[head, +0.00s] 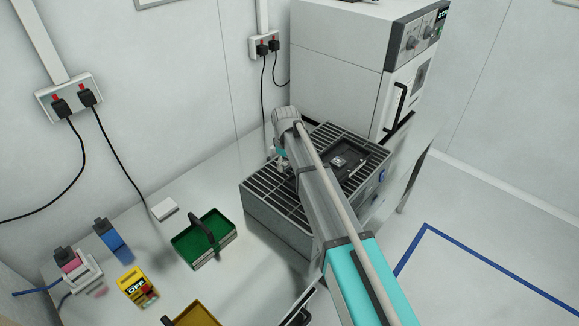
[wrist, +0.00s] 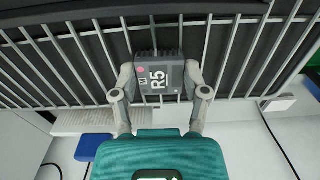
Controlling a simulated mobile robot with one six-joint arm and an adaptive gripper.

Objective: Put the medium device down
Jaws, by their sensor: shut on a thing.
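A dark grey block-shaped device (wrist: 154,82) with a white "R5" mark and a pink dot sits between the fingers of my gripper (wrist: 160,88) in the wrist view. My gripper is shut on it. The device is at the slatted grey top of the test handler (wrist: 85,42); I cannot tell whether it touches the slats. In the head view the gripper is over the left part of the handler (head: 277,226), and my arm hides the held device. A black tray (head: 368,158) with a small grey device (head: 340,161) lies on the slats right of my arm.
A white oven-like cabinet (head: 338,75) stands behind the handler. On the table at left are a green box with a handle (head: 203,243), a yellow switch marked OFF (head: 137,287), a blue item (head: 113,240) and a yellow tray (head: 200,315). Cables hang from wall sockets.

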